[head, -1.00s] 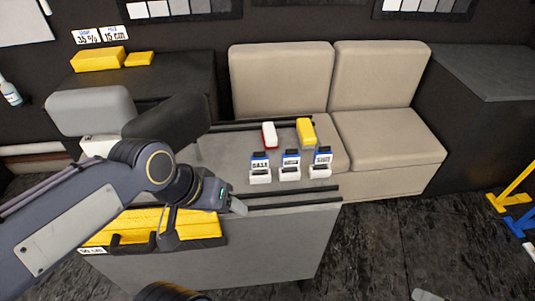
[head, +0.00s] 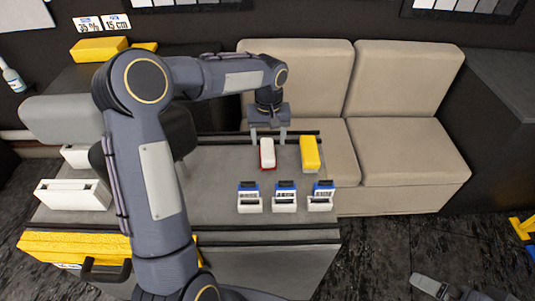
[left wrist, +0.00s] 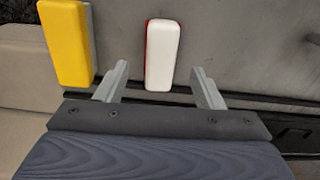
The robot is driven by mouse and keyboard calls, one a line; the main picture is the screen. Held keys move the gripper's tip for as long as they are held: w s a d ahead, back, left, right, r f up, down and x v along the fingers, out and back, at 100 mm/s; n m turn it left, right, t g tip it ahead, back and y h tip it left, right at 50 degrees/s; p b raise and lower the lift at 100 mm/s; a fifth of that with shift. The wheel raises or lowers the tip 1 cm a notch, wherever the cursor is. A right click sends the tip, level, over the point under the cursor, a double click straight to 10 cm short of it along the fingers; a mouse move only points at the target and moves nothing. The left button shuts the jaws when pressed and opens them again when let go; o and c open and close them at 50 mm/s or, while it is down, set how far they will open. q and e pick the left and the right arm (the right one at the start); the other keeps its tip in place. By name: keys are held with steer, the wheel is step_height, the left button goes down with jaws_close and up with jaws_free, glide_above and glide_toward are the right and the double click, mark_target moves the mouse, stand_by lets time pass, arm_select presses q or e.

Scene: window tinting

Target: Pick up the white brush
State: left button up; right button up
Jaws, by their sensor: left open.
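The white brush (head: 267,152), a white block with a red edge, lies on the grey table top (head: 205,180). It also shows in the left wrist view (left wrist: 163,55), lying ahead of and between the fingers. My left gripper (head: 268,141) is open and empty, pointing down at the brush's far end, with one finger on each side of its line. In the left wrist view the gripper (left wrist: 160,85) has clear gaps on both sides of the brush.
A yellow block (head: 310,153) lies close to the right of the brush. Several blue-and-white holders (head: 285,197) stand in a row in front. A dark rail runs along the table's back edge, with a beige sofa (head: 400,130) behind. A yellow case (head: 60,247) is at the front left.

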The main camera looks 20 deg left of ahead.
mark_target(268, 149)
arm_select(q)
steer(key=f, duration=0.2)
steer(key=f+p, duration=0.1)
steer(key=f, duration=0.3)
steer(key=shift+w+a+f, duration=0.15)
steer(key=shift+w+a, duration=0.1)
steer(key=shift+w, duration=0.05)
steer(key=shift+c, duration=0.4)
steer(key=c, duration=1)
step_height(268, 149, up, 10)
steer(key=shift+r+b, duration=0.1)
steer(key=shift+b, duration=0.3)
